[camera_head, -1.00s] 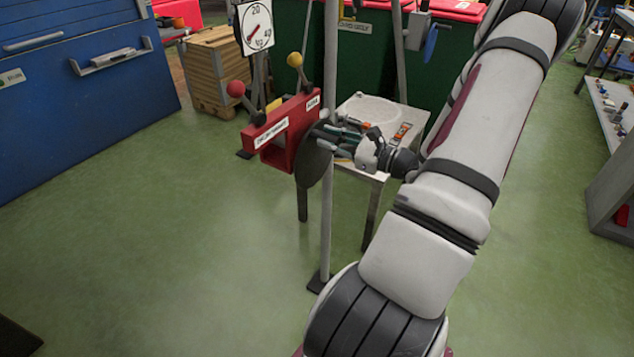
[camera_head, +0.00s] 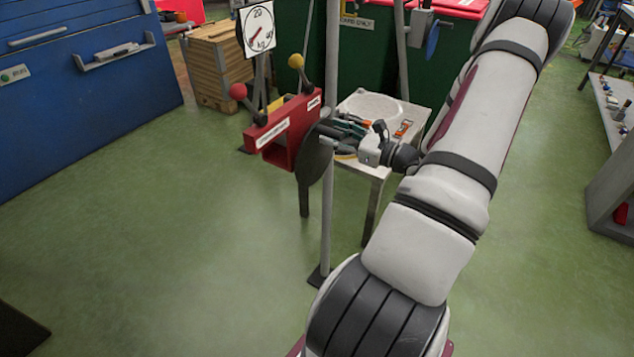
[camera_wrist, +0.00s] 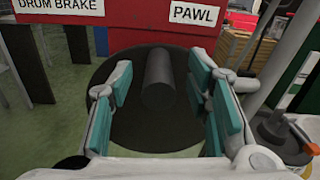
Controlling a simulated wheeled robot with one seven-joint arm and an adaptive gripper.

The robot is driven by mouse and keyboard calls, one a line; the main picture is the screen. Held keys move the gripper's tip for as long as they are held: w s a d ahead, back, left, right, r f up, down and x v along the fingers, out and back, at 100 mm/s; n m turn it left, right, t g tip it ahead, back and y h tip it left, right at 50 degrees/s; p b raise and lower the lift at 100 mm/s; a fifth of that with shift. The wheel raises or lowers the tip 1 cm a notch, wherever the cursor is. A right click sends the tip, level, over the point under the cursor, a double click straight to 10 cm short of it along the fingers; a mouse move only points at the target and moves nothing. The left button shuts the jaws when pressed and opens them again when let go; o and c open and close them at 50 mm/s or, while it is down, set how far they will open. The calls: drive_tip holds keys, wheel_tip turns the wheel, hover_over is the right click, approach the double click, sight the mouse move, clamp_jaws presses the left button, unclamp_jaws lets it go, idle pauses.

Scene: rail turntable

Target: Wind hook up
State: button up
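The red winch (camera_head: 286,135) stands left of my gripper in the head view. It has a red-knobbed lever (camera_head: 238,91) and a yellow-knobbed lever (camera_head: 296,62). In the wrist view its labels read DRUM BRAKE (camera_wrist: 60,5) and PAWL (camera_wrist: 196,11). A dark round disc (camera_head: 313,165) is on its near side. A dark cylindrical handle (camera_wrist: 157,80) sticks out from the disc toward the wrist camera. My gripper (camera_wrist: 163,105) is open, with its teal-padded fingers on either side of the handle and a gap visible at both sides. No hook can be made out.
A dial gauge (camera_head: 257,29) stands behind the winch. A grey upright post (camera_head: 327,225) rises close beside the disc. A small table (camera_head: 362,169) with a round white plate is behind my gripper.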

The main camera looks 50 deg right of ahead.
drive_tip(key=shift+s+a, duration=0.1)
drive_tip(key=shift+a, duration=0.05)
drive_tip(key=shift+s+d+p, duration=0.15)
drive_tip(key=shift+s+p, duration=0.4)
drive_tip(key=shift+s, duration=1.4)
drive_tip(key=shift+s+d+p, duration=0.1)
drive_tip(key=shift+s+p, duration=0.4)
drive_tip(key=shift+s, duration=1.4)
drive_tip(key=shift+s+f, duration=0.1)
